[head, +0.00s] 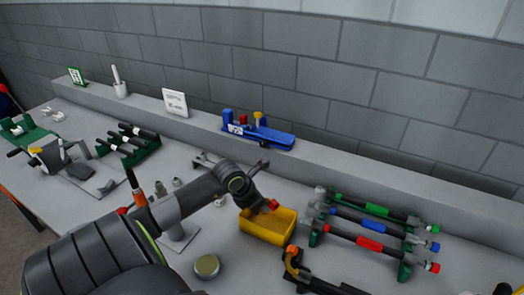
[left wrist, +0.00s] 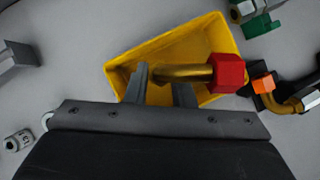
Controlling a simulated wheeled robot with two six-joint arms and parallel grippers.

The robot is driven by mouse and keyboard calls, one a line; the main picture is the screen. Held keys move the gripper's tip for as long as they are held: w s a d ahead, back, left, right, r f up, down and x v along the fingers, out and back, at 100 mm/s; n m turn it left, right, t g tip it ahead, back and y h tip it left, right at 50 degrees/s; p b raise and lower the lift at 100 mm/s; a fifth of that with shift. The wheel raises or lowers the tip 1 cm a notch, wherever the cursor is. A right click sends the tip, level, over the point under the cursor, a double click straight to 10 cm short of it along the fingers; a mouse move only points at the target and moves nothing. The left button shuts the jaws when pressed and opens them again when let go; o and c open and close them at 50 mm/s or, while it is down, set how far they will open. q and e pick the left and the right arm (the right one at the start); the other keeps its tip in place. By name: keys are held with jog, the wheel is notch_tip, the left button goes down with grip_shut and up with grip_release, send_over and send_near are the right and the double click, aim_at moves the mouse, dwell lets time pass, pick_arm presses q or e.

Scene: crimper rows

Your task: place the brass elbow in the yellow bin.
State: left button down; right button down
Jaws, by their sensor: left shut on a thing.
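My left gripper (head: 262,203) is over the yellow bin (head: 262,235) in the head view. It is shut on a brass elbow with a red hexagonal end. In the left wrist view the gripper's fingers (left wrist: 161,88) stand on either side of the brass tube (left wrist: 188,74), and the red end (left wrist: 229,72) points right. Behind them lies the open yellow bin (left wrist: 117,75), whose visible floor looks bare. The elbow overlaps the bin's mouth; its exact height above the floor is hard to tell. My right gripper is not in view.
Another brass elbow with an orange end (head: 291,251) lies right of the bin, by a black handle. A rack of coloured-grip tools (head: 370,232) stands farther right. A round tin (head: 207,266) is at the front left. A blue crimper stand (head: 258,133) sits on the back ledge.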

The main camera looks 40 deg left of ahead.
pick_arm(q)
jog(key=shift+f+p, duration=0.3)
jog(key=shift+f, duration=1.85)
jog(key=shift+f, duration=0.1)
jog(key=shift+f, duration=0.15)
jog(key=c, duration=1.2)
grip_release()
jog(key=shift+c, duration=0.2)
jog(key=shift+r, duration=0.2)
jog(key=shift+r, duration=0.15)
jog(key=b+v, duration=0.1)
jog(key=v, duration=1)
jog(key=shift+s+r, duration=0.3)
